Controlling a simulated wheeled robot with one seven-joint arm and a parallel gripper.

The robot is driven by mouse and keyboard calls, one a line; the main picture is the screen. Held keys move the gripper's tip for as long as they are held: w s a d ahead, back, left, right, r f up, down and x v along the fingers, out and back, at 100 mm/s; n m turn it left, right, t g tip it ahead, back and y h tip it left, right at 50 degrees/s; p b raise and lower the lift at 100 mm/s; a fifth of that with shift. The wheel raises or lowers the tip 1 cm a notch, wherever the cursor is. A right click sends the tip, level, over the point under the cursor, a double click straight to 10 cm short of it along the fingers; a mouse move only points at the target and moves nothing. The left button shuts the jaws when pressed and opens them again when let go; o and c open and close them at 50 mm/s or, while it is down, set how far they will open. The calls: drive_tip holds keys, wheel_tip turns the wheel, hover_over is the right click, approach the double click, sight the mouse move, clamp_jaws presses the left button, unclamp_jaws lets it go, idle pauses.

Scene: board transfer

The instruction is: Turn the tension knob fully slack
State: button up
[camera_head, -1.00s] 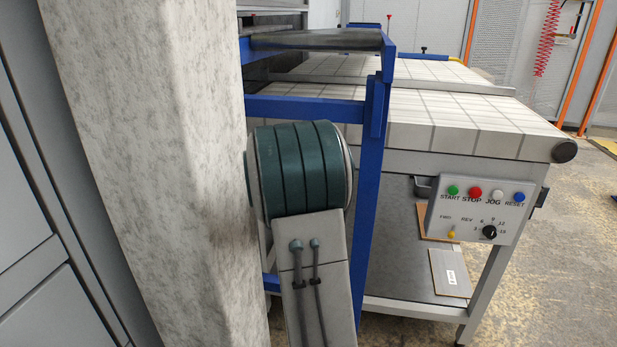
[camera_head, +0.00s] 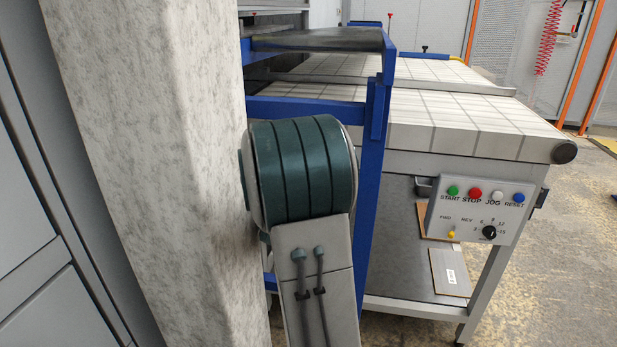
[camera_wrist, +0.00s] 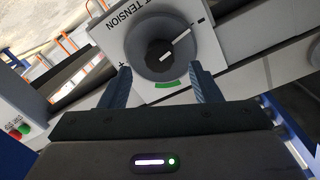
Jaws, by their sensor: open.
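The tension knob (camera_wrist: 158,45) is round and dark grey, on a white plate (camera_wrist: 118,42) marked TENSION, in the upper middle of the wrist view. A light pointer line on it runs toward the upper right, on the minus-mark side. A plus mark sits at the left, and a green arc (camera_wrist: 167,85) lies below the knob. My gripper (camera_wrist: 162,72) is open, with its two fingers at the lower left and lower right of the knob. I cannot tell whether they touch it. The knob and gripper do not show in the head view.
A white-topped conveyor table (camera_head: 470,120) stands at the right, with a blue frame (camera_head: 372,190) in front. A control box (camera_head: 478,210) with coloured buttons and a small black dial hangs on its side. Boards (camera_head: 450,272) lie on the shelf below. Open floor is at the right.

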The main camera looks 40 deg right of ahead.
drive_tip(key=shift+v, duration=1.65)
